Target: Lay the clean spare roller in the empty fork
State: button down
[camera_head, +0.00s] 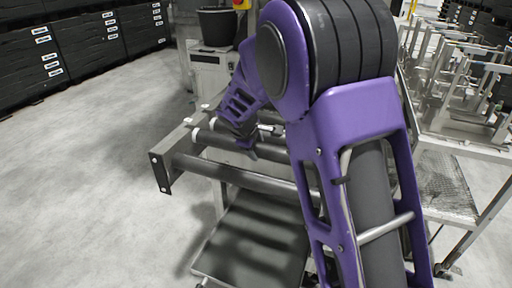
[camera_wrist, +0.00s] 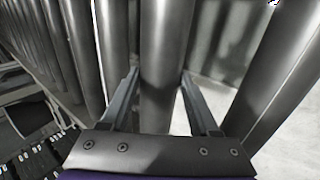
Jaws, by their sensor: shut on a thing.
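My gripper (camera_head: 246,146) is low over the roller frame, partly behind my own arm in the head view. In the wrist view my gripper (camera_wrist: 162,98) has its two fingers on either side of a grey roller (camera_wrist: 166,55), shut on it. In the head view a grey roller with a pale end (camera_head: 218,140) passes under the gripper. Whether this roller is clear of the frame or resting in it cannot be told. A thicker dark roller (camera_head: 240,180) lies in front of it. I cannot make out the empty fork; my arm hides the frame's right side.
The frame's left rail (camera_head: 164,172) ends in a dark plate. A dark sloping tray (camera_head: 255,240) lies below. In the wrist view, neighbouring rollers (camera_wrist: 118,50) stand close on the left and another (camera_wrist: 280,75) on the right. A metal rack (camera_head: 465,95) stands right; floor at left is clear.

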dwell(0.3)
jog(key=shift+f+b, duration=0.8)
